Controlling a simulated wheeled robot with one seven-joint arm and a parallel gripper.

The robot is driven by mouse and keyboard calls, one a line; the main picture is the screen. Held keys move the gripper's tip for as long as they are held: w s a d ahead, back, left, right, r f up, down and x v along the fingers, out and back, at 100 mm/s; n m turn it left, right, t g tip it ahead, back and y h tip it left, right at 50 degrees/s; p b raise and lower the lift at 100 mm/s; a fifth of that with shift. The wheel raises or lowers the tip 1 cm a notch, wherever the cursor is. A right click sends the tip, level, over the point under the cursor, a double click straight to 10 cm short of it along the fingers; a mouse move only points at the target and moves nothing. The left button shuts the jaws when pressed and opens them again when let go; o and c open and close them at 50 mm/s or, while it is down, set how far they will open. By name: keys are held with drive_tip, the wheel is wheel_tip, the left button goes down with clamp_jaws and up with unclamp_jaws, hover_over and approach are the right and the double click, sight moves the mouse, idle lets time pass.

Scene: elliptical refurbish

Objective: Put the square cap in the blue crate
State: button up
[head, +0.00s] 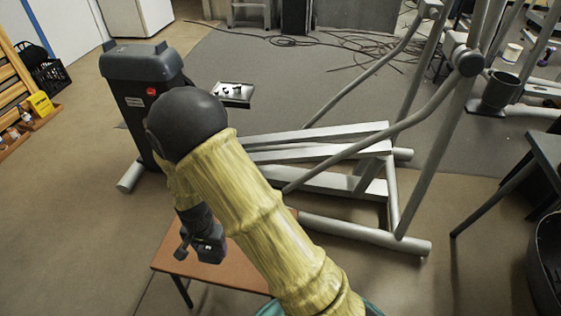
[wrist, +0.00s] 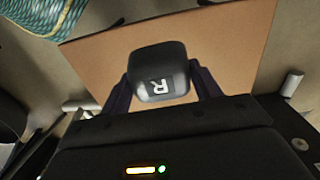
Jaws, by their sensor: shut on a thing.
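The square cap (wrist: 158,72) is a dark block with rounded corners and a pale letter R on a grey patch. It sits between the two dark fingers of my gripper (wrist: 160,84), which is shut on it. In the head view my gripper (head: 209,249) points down over the brown table; the cap cannot be made out apart from it there. I cannot tell the gap between cap and tabletop. I see no crate that is clearly blue in either view.
The small brown table (head: 232,272) is under my gripper, and its top looks bare. A grey elliptical machine (head: 330,150) stands close behind and right. A black crate (head: 50,76) and yellow box (head: 40,103) are far left. The left floor is open.

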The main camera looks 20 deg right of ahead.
drive_tip(key=w+d+r+n+p, duration=0.1)
drive_tip(key=d+r+n+p, duration=0.1)
drive_tip(key=d+p, duration=0.7)
drive_tip(key=w+d+r+n+p, duration=0.2)
drive_tip(key=d+p, duration=0.8)
drive_tip(key=p, duration=0.7)
drive_tip(key=shift+r+n+p, duration=0.4)
drive_tip(key=shift+r+n, duration=0.1)
drive_tip(key=shift+n, duration=0.4)
